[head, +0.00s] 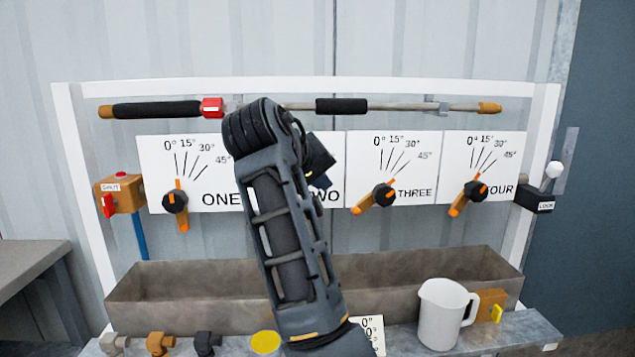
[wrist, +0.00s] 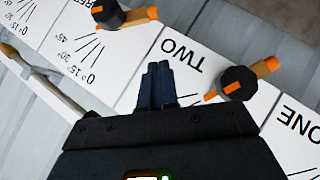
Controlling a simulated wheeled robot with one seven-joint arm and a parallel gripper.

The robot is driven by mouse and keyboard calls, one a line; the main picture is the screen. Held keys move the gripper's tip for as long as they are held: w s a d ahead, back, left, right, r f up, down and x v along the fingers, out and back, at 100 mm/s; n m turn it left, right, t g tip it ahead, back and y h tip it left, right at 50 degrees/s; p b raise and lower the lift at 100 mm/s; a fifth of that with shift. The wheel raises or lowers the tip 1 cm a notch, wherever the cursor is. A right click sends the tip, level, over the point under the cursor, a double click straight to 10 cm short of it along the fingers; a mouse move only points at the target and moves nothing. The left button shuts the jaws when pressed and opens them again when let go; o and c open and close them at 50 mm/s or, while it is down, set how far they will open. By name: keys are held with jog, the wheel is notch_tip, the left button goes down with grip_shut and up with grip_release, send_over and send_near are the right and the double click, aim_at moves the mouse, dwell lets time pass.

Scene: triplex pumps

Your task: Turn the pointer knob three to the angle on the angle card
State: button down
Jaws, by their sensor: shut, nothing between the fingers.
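Knob three (head: 384,194) is a black hub with an orange mark toward the upper right and a long orange arm toward the lower left. Its white plate (head: 430,160) has lines at 0°, 15°, 30° and 45°. Part of knob three (wrist: 108,12) shows at the top of the upside-down wrist view. My gripper (wrist: 158,68) is shut and empty, in front of plate TWO, between knobs two and three. In the head view my gripper (head: 322,180) is mostly behind my arm. A card (head: 372,334) showing "0°", probably the angle card, is partly hidden by my arm.
Knob two (wrist: 238,82) is close to my gripper, hidden in the head view. Knob one (head: 175,201) and knob four (head: 475,191) stand at either side. A lance (head: 390,106) crosses above the plates. A trough (head: 180,290) and white jug (head: 444,312) are below.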

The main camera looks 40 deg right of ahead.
aim_at(352, 210)
jog(key=x, duration=0.7)
jog(key=shift+s+d+f, duration=0.25)
jog(key=shift+d+f, duration=0.05)
jog(key=shift+f, duration=0.15)
jog(key=shift+s+d+f, duration=0.3)
jog(key=shift+f, duration=0.15)
jog(key=shift+s+d+f, duration=0.25)
jog(key=shift+d+f, duration=0.15)
jog(key=shift+f, duration=0.15)
jog(key=shift+s+d+f+h+p, duration=0.1)
jog(key=shift+d+f+h+p, duration=0.1)
jog(key=shift+f+p, duration=0.1)
jog(key=shift+s+d+f+h+p, duration=0.1)
jog(key=shift+f+h+p, duration=0.1)
jog(key=shift+f, duration=0.1)
